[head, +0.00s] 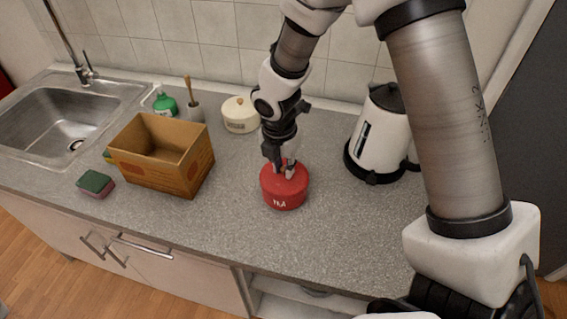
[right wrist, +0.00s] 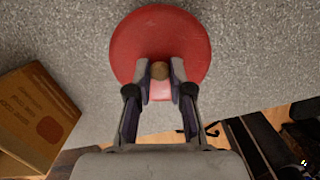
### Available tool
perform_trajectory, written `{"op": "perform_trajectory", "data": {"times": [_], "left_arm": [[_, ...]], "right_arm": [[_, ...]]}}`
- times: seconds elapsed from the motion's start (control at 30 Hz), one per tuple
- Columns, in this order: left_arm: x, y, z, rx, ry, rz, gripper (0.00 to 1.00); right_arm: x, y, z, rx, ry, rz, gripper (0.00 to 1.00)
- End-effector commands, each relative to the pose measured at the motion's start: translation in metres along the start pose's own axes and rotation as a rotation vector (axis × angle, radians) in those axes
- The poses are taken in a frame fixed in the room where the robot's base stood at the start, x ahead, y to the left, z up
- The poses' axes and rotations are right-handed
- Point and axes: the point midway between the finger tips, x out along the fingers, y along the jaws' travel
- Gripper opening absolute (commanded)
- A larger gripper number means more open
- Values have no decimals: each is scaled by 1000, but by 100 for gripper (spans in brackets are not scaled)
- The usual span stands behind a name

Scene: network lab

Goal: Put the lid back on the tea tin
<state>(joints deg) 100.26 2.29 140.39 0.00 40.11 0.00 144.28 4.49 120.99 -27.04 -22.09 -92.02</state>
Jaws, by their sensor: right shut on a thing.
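The red tea tin (head: 284,198) stands upright on the grey counter, with part of its white lettering showing. Its red lid (right wrist: 160,28) is a round disc with a small wooden knob (right wrist: 160,71) in the middle. In the head view the lid is at the tin's top; I cannot tell whether it is fully seated. My right gripper (head: 284,171) points down from above and is shut on the lid's knob, one finger on each side in the right wrist view (right wrist: 160,75). The fingers hide part of the lid. My left gripper is not in view.
An open cardboard box (head: 165,173), a sponge (head: 95,184) and a sink (head: 70,118) are to the left. A cream pot (head: 240,116) and a green bottle (head: 165,103) stand at the back. A white kettle (head: 381,132) stands right. The counter before the tin is clear.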

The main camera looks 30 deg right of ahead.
Motion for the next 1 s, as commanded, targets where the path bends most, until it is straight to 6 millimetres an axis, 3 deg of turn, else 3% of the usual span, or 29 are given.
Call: {"op": "perform_trajectory", "data": {"times": [1.0], "left_arm": [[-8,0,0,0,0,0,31]], "right_arm": [[0,1,0,0,0,1,0]]}}
